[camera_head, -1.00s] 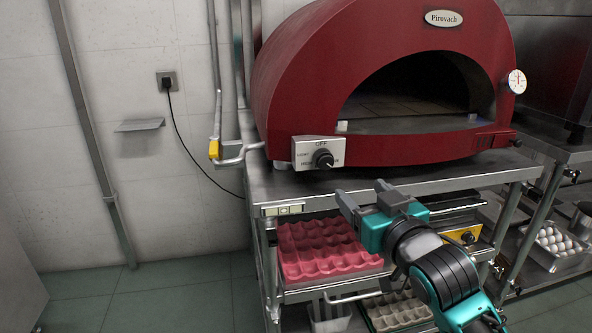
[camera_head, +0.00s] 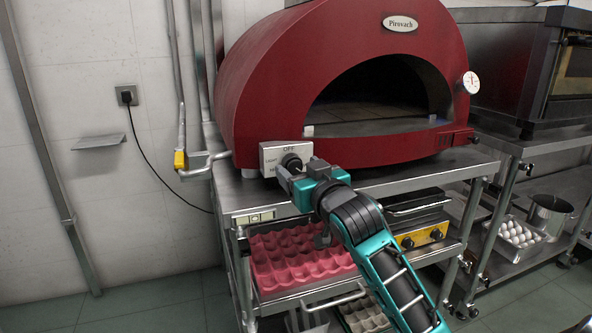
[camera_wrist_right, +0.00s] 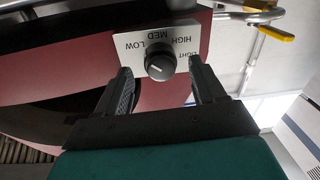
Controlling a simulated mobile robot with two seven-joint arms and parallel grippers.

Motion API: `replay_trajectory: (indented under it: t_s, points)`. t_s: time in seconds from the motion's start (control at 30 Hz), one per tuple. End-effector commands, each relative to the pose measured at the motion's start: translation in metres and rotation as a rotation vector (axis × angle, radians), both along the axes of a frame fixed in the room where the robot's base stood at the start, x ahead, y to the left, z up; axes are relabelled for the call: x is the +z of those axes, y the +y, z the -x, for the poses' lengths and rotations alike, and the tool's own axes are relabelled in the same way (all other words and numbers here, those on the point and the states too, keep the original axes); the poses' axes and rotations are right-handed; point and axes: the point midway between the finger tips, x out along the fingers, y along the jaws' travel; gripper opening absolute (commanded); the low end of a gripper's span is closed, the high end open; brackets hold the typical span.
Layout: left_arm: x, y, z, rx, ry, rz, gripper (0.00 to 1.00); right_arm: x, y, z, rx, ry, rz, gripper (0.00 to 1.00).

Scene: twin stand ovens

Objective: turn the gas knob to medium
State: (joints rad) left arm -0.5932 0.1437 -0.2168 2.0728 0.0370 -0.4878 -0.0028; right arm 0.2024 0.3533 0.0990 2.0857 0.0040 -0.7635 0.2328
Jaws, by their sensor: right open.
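The gas knob (camera_head: 291,161) is a black round dial on a light panel (camera_head: 269,155) at the lower left front of the red oven (camera_head: 235,100). In the right wrist view the knob (camera_wrist_right: 160,66) appears upside down, with LIGHT, HIGH, MED and LOW printed on the panel (camera_wrist_right: 130,42). A pale mark shows on its face; I cannot tell exactly which label it points to. My right gripper (camera_head: 293,174) is open and empty at the panel. Its fingers (camera_wrist_right: 160,76) lie on either side of the knob, with gaps visible. My left gripper is out of view.
The oven stands on a steel table (camera_head: 225,200). Below are a pink egg tray (camera_head: 300,262) and a small appliance with a yellow front (camera_head: 425,238). A yellow-handled gas valve (camera_head: 180,160) is on the left pipe. A second oven stands at right.

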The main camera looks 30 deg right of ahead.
Motion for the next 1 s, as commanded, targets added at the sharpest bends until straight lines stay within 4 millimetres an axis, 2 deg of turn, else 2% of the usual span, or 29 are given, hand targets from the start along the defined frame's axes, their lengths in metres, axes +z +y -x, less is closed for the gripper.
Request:
replay_trajectory:
  t_s: [0.2,0.57,1.0]
  points:
    - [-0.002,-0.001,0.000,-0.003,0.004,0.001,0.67,0.000,-0.003,-0.020,0.000,-0.001,0.000,0.69]
    - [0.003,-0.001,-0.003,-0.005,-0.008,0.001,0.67,0.000,-0.004,-0.024,0.001,-0.001,0.000,0.69]
    - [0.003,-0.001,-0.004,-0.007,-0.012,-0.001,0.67,0.000,-0.004,-0.023,0.000,-0.001,0.000,0.27]
